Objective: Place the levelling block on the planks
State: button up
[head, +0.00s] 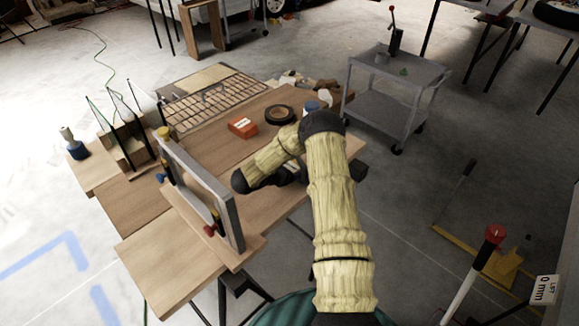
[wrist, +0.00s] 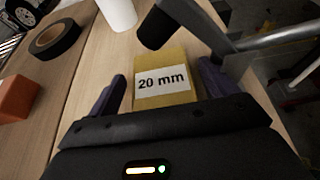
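The levelling block looks to be the yellow block labelled "20 mm" (wrist: 163,82) in the wrist view, on or just above the wooden surface. My gripper (wrist: 162,88) has its two dark purple fingers apart, one on each side of the block. A gap shows between the left finger and the block; the right finger is nearer to it, and contact cannot be told. In the head view my arm hides the block and most of the gripper. Wooden planks (head: 170,262) form the worktop on trestles at the left and centre; which planks are meant cannot be told.
A black tape roll (head: 279,115) and an orange box (head: 242,127) lie on the worktop. A grey frame with clamps (head: 205,195) stands at its left. A grey cart (head: 396,75) is behind right. In the wrist view, a white cylinder (wrist: 118,12) stands beyond the block.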

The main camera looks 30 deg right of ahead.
jog(key=shift+r, duration=0.2)
jog(key=b+v, duration=0.1)
jog(key=v, duration=1.1)
jog(key=shift+f+b, duration=0.15)
jog(key=shift+b, duration=0.2)
